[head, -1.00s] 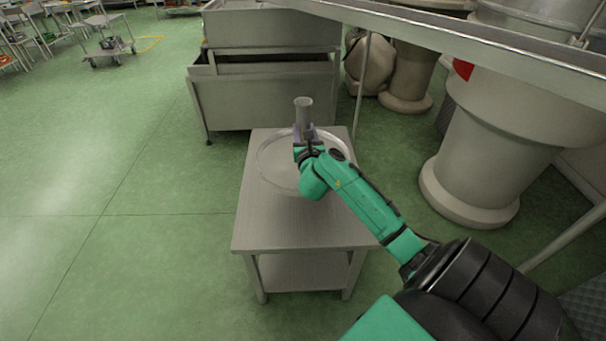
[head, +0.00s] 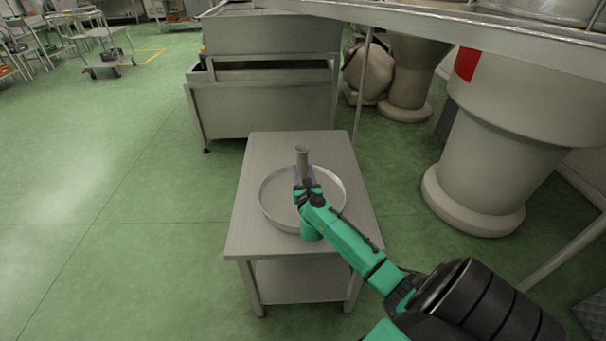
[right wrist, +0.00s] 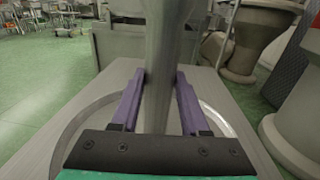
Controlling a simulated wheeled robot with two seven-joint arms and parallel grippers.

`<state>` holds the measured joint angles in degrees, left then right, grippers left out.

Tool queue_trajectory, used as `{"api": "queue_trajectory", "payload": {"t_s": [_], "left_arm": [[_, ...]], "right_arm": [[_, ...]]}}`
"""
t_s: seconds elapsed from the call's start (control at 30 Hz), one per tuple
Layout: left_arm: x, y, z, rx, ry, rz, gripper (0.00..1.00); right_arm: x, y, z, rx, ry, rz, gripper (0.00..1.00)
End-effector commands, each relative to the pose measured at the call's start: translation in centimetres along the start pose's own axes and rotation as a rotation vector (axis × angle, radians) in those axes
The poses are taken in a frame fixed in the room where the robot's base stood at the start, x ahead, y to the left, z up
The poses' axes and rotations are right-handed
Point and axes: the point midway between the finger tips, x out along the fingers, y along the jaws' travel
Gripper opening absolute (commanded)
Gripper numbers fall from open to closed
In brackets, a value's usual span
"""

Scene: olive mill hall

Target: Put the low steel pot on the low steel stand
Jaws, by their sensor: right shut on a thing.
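The low steel pot (head: 278,197) looks like a wide, shallow round pan with a tall grey post (head: 302,156) at its middle. It is over the near half of the low steel stand (head: 248,232), a small table with a lower shelf. It looks level; I cannot tell whether its base touches the top. My right gripper (head: 304,178) is shut on the post, which stands upright between its purple fingers in the right wrist view (right wrist: 162,70). The arm hides the pan's near right part. My left gripper is not in view.
A large steel tank (head: 262,105) stands behind the stand. A big pale column-like base (head: 490,150) is to the right, under a steel beam (head: 450,30). Green floor is clear to the left. A trolley (head: 108,65) and chairs are far off.

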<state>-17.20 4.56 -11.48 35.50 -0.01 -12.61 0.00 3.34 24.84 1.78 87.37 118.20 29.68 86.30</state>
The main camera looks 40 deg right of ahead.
Motion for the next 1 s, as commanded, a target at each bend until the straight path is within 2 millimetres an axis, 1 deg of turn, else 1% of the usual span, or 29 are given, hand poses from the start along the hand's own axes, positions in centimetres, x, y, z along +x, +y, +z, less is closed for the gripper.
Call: {"api": "queue_trajectory", "payload": {"t_s": [0.07, 0.1, 0.17, 0.43, 0.5, 0.57, 0.67, 0.77, 0.8, 0.9, 1.0], "left_arm": [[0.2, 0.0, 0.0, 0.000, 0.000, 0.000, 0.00], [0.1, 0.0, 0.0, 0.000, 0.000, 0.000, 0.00], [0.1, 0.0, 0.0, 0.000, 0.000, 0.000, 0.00], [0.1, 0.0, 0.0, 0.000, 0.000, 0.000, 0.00], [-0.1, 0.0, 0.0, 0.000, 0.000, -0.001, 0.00], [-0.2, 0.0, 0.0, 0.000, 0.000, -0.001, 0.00], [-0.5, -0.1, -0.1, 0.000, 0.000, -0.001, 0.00], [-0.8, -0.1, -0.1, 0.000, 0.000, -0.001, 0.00], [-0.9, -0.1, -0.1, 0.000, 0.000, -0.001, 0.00], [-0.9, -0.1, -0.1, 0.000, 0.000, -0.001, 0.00], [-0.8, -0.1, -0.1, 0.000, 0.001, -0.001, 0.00]], "right_arm": [[0.1, 0.0, 0.0, 0.001, -0.004, 0.000, 0.00], [0.0, 0.0, -0.2, 0.000, 0.001, 0.000, 0.52], [0.0, 0.0, -0.2, 0.000, 0.001, 0.000, 0.75], [0.0, 0.0, -0.1, -0.001, 0.000, 0.000, 0.75], [0.0, 0.0, 0.2, -0.001, -0.001, 0.000, 0.75], [-0.5, 0.0, 0.0, -0.001, 0.002, 0.001, 0.75], [-2.1, 0.1, 0.0, -0.001, 0.003, 0.003, 0.75], [-4.7, 0.1, -0.1, 0.001, 0.004, 0.002, 0.75], [-5.8, 0.0, -0.1, 0.001, 0.005, 0.002, 0.75], [-8.6, 0.0, -0.1, 0.001, 0.005, 0.000, 0.75], [-10.6, 0.0, -0.1, 0.000, 0.003, 0.000, 0.75]]}}
